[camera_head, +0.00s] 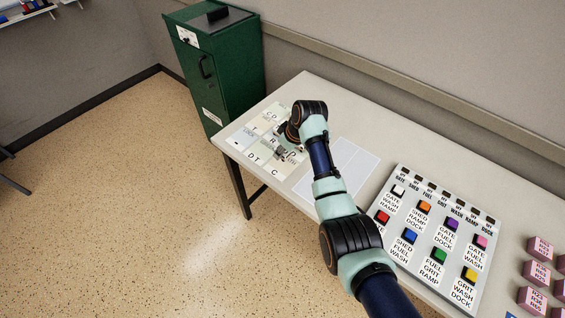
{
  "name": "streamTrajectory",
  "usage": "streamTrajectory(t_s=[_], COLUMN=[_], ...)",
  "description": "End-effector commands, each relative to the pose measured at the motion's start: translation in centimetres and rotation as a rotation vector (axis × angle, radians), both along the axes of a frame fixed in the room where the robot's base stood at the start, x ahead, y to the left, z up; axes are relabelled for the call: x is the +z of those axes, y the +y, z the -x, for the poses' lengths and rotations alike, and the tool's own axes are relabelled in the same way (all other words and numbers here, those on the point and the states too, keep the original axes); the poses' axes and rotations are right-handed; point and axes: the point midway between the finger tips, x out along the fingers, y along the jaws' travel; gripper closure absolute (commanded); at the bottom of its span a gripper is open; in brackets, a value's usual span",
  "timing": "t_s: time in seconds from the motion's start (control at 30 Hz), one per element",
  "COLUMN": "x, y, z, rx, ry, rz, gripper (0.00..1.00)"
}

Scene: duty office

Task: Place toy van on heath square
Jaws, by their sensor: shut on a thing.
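My gripper (281,153) is at the far left end of the table, low over a pale board (240,138) marked with squares and black letters. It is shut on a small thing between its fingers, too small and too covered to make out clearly. No toy van can be told apart elsewhere in view. The board shows letters such as C, D, R and T. My wrist hides part of its right side, and I cannot tell which square is the heath square.
A pale, blank panelled sheet (350,165) lies right of the board. A panel of coloured buttons with labels (436,240) lies further right, then several pink labelled blocks (540,248). A green cabinet (225,75) stands behind the table's left end. The table (325,100) is bare along its back edge.

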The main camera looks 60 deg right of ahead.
Motion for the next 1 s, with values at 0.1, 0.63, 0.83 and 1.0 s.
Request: streamTrajectory(t_s=[0.1, 0.63, 0.83, 1.0], x=[-0.7, -4.9, -5.4, -5.2], y=[0.0, 0.0, 0.0, 0.0], z=[0.0, 0.0, 0.0, 0.0], rx=[0.000, 0.001, 0.001, 0.001], ry=[-0.001, -0.002, -0.001, -0.001], rz=[0.001, 0.002, 0.001, 0.002], gripper=[0.95, 0.95, 0.95, 0.37])
